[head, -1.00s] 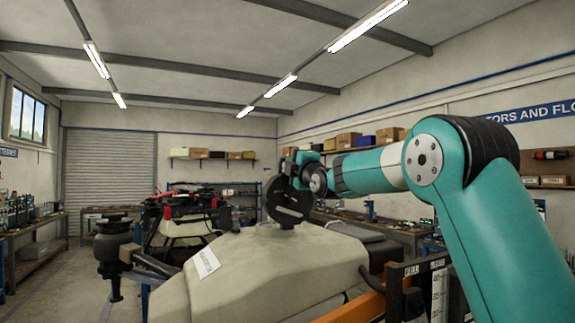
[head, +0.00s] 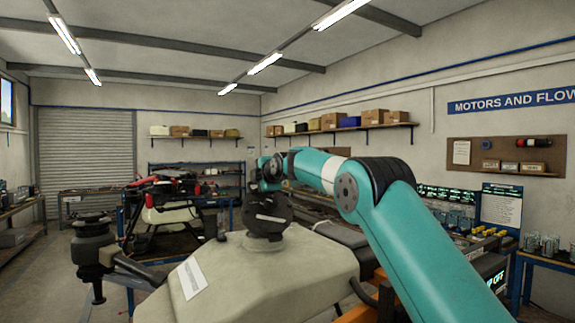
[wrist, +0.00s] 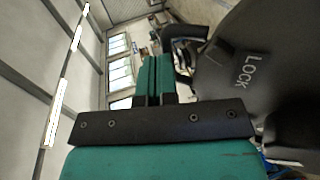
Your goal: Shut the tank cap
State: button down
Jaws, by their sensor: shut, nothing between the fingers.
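The tank (head: 310,265) is a pale, bulky body in the head view. Its black cap (head: 262,212) is tilted above the filler neck (head: 265,236), not lying flat on it. In the wrist view the cap (wrist: 245,85) fills the right side, with the word LOCK on its face. My gripper (wrist: 153,75) has its two teal fingers together, with nothing between them. It is close beside the cap; whether they touch I cannot tell. In the head view the fingers are hard to make out near the cap's upper edge.
A black rotor pod (head: 92,245) on an arm stands left of the tank. Another drone (head: 170,195) is on a stand behind. A workbench with gear (head: 460,220) runs along the right wall. The floor at the left is open.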

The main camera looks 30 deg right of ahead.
jog(key=shift+w+f+g+p, duration=0.4)
jog(key=shift+w+f+g, duration=0.35)
jog(key=shift+w, duration=0.25)
